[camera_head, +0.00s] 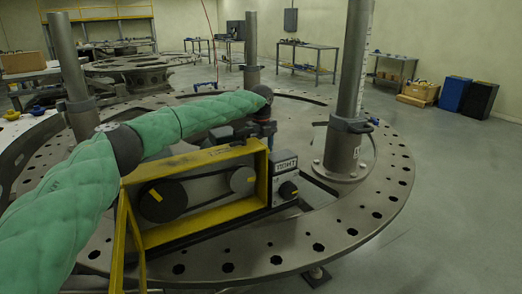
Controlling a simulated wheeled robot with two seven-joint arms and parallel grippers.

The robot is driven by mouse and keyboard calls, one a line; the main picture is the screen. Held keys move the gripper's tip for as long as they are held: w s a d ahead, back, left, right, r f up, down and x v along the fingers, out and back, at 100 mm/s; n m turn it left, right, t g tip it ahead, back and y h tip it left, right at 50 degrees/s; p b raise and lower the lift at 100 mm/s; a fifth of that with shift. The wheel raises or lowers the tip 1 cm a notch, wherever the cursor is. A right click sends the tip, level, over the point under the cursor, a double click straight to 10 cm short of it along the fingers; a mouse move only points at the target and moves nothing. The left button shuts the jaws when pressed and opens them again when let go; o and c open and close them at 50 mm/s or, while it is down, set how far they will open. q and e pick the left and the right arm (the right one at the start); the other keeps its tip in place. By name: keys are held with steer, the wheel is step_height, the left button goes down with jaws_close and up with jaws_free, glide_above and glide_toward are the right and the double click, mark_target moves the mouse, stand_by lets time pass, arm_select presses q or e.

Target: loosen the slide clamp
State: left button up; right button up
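A yellow-framed unit (190,235) with two dark pulleys and a belt sits on the near part of the round metal plate (340,235). At its right end is a small grey box with a black knob (288,190), and a label above it seems to read "TIGHT". I take this as the slide clamp, but cannot be sure. My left arm, in a green padded sleeve, reaches in from the left above the unit. My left gripper (264,130) points down behind the unit's top right corner; its fingers are small and partly hidden. My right gripper is not in view.
A tall post (352,70) with a collar (350,126) stands on the plate at right. Other posts stand at left (70,60) and back (251,45). Blue (453,93) and black (479,98) bins and workbenches line the room. The floor at right is clear.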

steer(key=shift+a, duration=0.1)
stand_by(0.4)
arm_select(q)
steer(key=o, duration=1)
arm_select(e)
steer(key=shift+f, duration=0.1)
arm_select(q)
steer(key=shift+r, duration=0.15)
step_height(320, 180, up, 6)
steer(key=shift+r+b, duration=0.1)
steer(key=shift+b, duration=0.7)
steer(key=shift+r, duration=0.6)
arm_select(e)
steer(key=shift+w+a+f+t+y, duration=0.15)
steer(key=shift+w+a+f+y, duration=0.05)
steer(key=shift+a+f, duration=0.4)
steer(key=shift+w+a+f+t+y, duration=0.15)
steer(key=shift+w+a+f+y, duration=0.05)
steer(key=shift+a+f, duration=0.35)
